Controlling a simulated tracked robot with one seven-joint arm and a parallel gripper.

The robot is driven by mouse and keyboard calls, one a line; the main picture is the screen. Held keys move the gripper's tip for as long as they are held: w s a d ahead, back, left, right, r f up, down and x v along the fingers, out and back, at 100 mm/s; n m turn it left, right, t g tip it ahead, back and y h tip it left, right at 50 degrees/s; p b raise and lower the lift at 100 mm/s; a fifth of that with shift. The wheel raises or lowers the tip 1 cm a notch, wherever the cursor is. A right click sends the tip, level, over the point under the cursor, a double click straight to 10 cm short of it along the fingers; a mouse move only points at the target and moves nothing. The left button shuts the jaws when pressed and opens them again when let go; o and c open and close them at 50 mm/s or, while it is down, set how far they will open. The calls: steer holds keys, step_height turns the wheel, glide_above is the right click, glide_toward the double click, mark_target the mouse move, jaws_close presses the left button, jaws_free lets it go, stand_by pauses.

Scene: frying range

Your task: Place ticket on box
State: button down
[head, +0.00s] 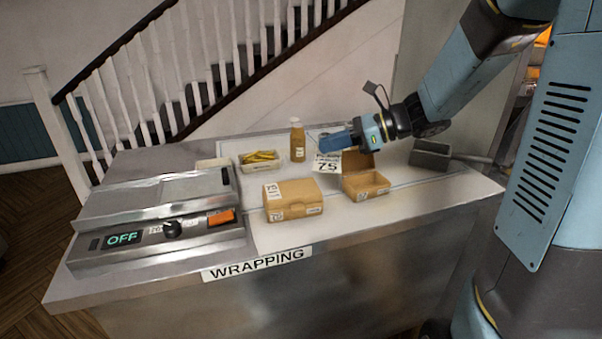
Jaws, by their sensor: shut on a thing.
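A white ticket (327,164) with dark print, including "75", hangs at the tips of my gripper (328,146). My gripper is shut on it, pointing left. The ticket is above the counter, between and behind two tan boxes. The closed tan box (305,203) stands at the counter's middle with white labels on its lid and sides. The open tan box (366,187) stands to its right, its lid raised at the back, under my gripper. I cannot tell if the ticket touches the raised lid.
A steel wrapping machine (150,213) reading "OFF" fills the counter's left. Behind the boxes stand a sauce bottle (297,143) and a small tray (250,172) with yellow items. A grey bin (430,155) is at the right. The counter front (390,215) is clear.

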steer(key=w+a+f, duration=0.2)
steer(key=w+a, duration=0.1)
steer(key=w, duration=0.1)
glide_above(301, 179)
steer(key=s+d, duration=0.1)
step_height(301, 179, down, 5)
steer(key=shift+s+r, duration=0.1)
steer(key=shift+r, duration=0.05)
steer(key=shift+w+a+f, duration=0.35)
steer(key=shift+w+f, duration=0.2)
steer(key=shift+f, duration=0.2)
steer(key=shift+a+f, duration=0.1)
steer(key=shift+f, duration=1.5)
steer(key=c, duration=1.3)
jaws_free()
steer(key=shift+f, duration=0.1)
steer(key=shift+o, duration=0.2)
